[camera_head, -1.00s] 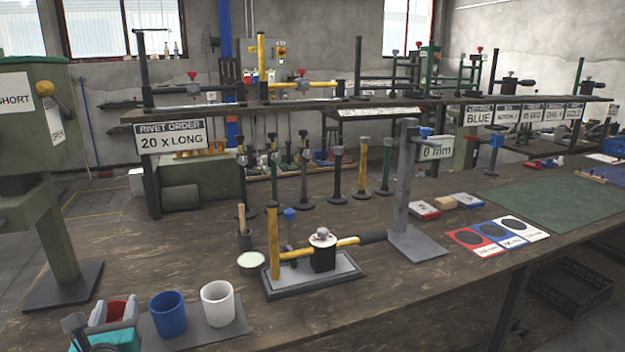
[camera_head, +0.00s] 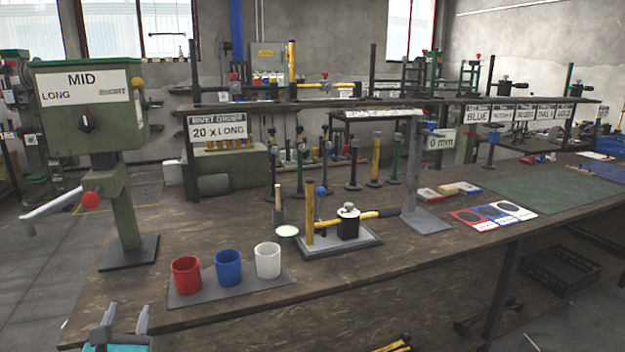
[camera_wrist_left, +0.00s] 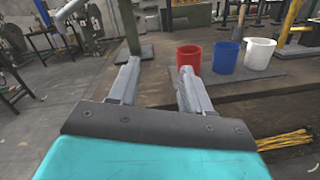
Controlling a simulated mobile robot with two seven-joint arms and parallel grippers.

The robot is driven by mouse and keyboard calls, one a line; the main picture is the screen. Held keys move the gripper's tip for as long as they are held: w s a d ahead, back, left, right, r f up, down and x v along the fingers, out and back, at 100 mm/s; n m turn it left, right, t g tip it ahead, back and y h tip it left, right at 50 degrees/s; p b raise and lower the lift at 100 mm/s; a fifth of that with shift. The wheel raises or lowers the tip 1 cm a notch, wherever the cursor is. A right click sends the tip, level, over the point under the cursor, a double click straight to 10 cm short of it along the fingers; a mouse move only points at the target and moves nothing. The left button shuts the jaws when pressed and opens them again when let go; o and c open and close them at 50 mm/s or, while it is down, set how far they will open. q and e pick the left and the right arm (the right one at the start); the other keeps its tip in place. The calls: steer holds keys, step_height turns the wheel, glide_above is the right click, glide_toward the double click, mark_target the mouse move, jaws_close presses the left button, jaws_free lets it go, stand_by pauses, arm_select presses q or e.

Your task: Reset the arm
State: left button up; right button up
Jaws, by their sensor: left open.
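My left gripper (camera_head: 122,322) shows at the bottom left of the head view, low in front of the workbench's front edge. Its two grey fingers are apart with nothing between them, as the left wrist view (camera_wrist_left: 158,82) also shows. It is apart from the red cup (camera_head: 187,275), the blue cup (camera_head: 228,267) and the white cup (camera_head: 267,260), which stand upright in a row on a grey mat (camera_head: 215,292). My right gripper is not in view.
A green press (camera_head: 122,200) marked MID stands on the bench's left end, its handle reaching left. A yellow-handled press (camera_head: 312,225) stands mid-bench. A grey stand (camera_head: 412,180) is behind it. A yellow bundle (camera_wrist_left: 285,140) lies low, right of my left gripper.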

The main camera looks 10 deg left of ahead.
arm_select(q)
steer(key=s+d+f+m+h, duration=0.4)
steer(key=d+m, duration=0.4)
steer(key=m, duration=0.4)
steer(key=s+d+f+m+h, duration=0.1)
steer(key=d+f+m+h, duration=0.4)
steer(key=d+m, duration=0.55)
steer(key=s+d+f+m+g, duration=0.2)
steer(key=s+f+m, duration=0.3)
steer(key=m, duration=0.3)
steer(key=s+d+f+m+g, duration=0.2)
steer(key=s+f+m+g, duration=0.2)
steer(key=m, duration=0.5)
steer(key=shift+s+f+h, duration=0.3)
steer(key=shift+s+f, duration=0.45)
steer(key=shift+s, duration=0.05)
